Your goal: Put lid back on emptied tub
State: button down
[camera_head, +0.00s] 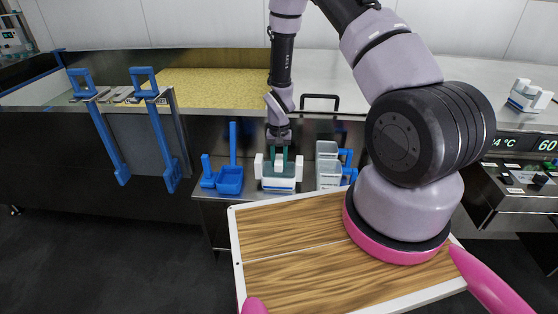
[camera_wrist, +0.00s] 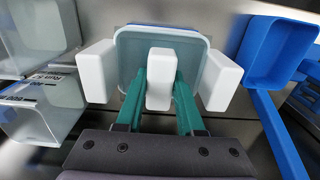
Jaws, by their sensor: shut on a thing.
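My gripper (camera_head: 279,153) has teal fingers closed on the white knob (camera_wrist: 160,78) in the middle of a grey-teal lid (camera_wrist: 133,48). The lid shows as a rounded square panel with a pale rim in the wrist view. In the head view it is at the top of a white tub (camera_head: 278,188) with a blue band, standing upright on the low shelf. A white block (camera_wrist: 97,72) sticks out on each side of it. I cannot tell whether the lid sits fully on the tub, as its lower edge is hidden.
Blue scoops (camera_head: 230,181) stand left of the tub, and grey containers (camera_head: 328,175) stand close on its right. A vat of yellow curd (camera_head: 215,85) is behind. A wooden board (camera_head: 290,235) with a white rim is in front. Another white, blue-banded piece (camera_head: 530,95) sits far right.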

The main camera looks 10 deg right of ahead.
jog(key=shift+f, duration=0.4)
dwell(0.5)
jog(key=shift+c, duration=2.2)
grip_release()
jog(key=shift+r, duration=0.1)
jog(key=shift+r, duration=5.35)
